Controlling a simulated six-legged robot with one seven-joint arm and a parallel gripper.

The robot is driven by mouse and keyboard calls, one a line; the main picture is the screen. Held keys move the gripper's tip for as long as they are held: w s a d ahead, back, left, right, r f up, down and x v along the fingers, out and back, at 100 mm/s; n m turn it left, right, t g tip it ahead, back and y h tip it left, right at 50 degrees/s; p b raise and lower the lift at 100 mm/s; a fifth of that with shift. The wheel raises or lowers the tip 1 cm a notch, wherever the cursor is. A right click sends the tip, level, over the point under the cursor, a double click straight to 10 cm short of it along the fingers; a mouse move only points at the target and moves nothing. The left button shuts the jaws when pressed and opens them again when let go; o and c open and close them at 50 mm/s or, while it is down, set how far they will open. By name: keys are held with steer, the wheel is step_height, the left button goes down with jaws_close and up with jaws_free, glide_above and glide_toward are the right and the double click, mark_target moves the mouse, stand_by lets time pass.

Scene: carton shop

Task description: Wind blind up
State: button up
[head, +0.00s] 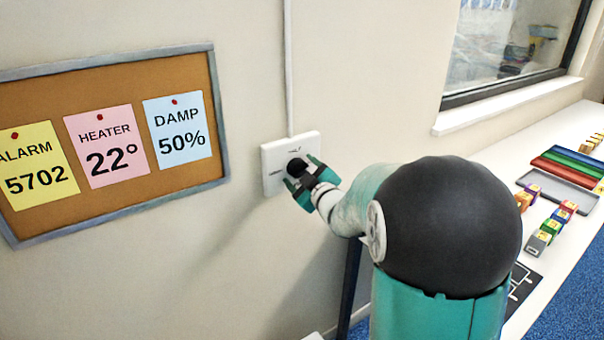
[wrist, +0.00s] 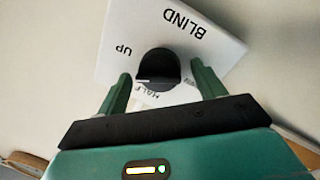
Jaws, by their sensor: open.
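The white control plate (head: 276,152) is on the wall, with a cable running up from it. In the wrist view the plate (wrist: 215,55) reads BLIND, with UP at the left, HALF near the knob's lower edge and a partly hidden label at the right. Its black round knob (wrist: 158,66) has a short white mark at its lower left; I cannot tell exactly which label it points at. My gripper (wrist: 161,75) is open, one green finger on each side of the knob, with gaps visible. In the head view my gripper (head: 308,182) is at the plate.
A corkboard (head: 222,140) with several notes hangs left of the plate. A window (head: 515,40) with a white sill (head: 500,103) is at the upper right; no blind is clearly visible in it. A white bench (head: 500,152) with several coloured blocks and trays runs along the right.

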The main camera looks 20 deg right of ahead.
steer(key=c, duration=0.9)
steer(key=shift+c, duration=0.2)
steer(key=shift+m, duration=0.4)
steer(key=shift+a+m+g, duration=0.1)
steer(key=shift+m+g, duration=0.2)
steer(key=shift+m, duration=2)
steer(key=o, duration=0.9)
steer(key=shift+o, duration=0.2)
steer(key=shift+s, duration=0.1)
